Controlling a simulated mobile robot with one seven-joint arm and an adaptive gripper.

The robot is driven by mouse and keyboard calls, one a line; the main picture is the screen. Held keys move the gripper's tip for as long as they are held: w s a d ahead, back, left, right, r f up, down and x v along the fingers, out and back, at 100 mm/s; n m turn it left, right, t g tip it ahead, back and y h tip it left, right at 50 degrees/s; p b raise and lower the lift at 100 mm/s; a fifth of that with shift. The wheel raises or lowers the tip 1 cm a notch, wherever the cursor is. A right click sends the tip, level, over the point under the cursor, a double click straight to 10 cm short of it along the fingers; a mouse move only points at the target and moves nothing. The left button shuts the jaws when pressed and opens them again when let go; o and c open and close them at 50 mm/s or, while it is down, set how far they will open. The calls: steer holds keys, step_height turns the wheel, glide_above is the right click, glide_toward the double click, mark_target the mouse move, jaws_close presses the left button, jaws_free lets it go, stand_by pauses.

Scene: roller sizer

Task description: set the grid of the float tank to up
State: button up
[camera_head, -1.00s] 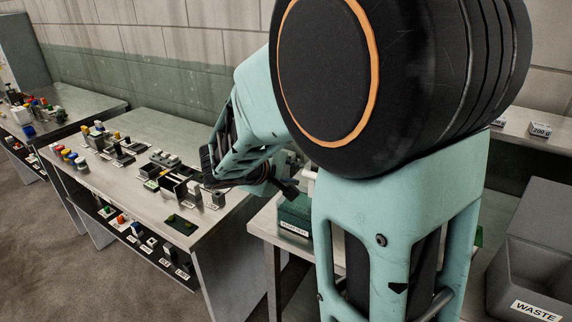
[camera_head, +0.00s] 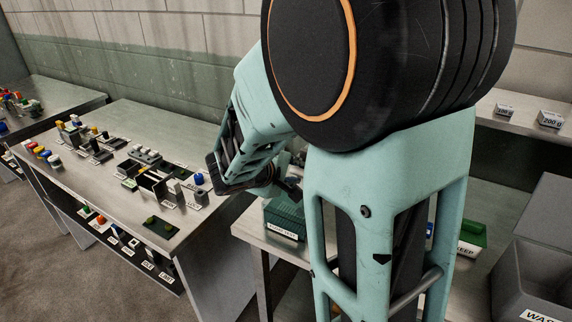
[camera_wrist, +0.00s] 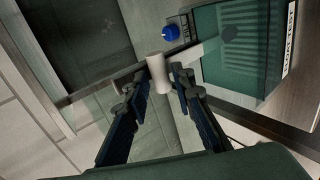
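The float tank is a dark green box (camera_head: 284,219) with a white label on the bench below my gripper in the head view. In the wrist view its green wall and clear water-like top (camera_wrist: 238,45) fill the upper right. A white cylindrical handle (camera_wrist: 158,75) stands between my fingertips, and I take it for the grid's handle. My gripper (camera_wrist: 161,78) is open around it, with a finger on each side; contact is hard to tell. In the head view my gripper (camera_head: 290,188) hangs just above the tank, and my arm hides part of it.
A blue knob (camera_wrist: 170,33) sits beside the tank. A steel table (camera_head: 150,215) with several small parts stands left. A grey waste bin (camera_head: 535,275) and a green keep bin (camera_head: 473,238) are at right. Labelled weights (camera_head: 550,119) sit on the back shelf.

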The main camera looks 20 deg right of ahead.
jaws_close()
stand_by(0.3)
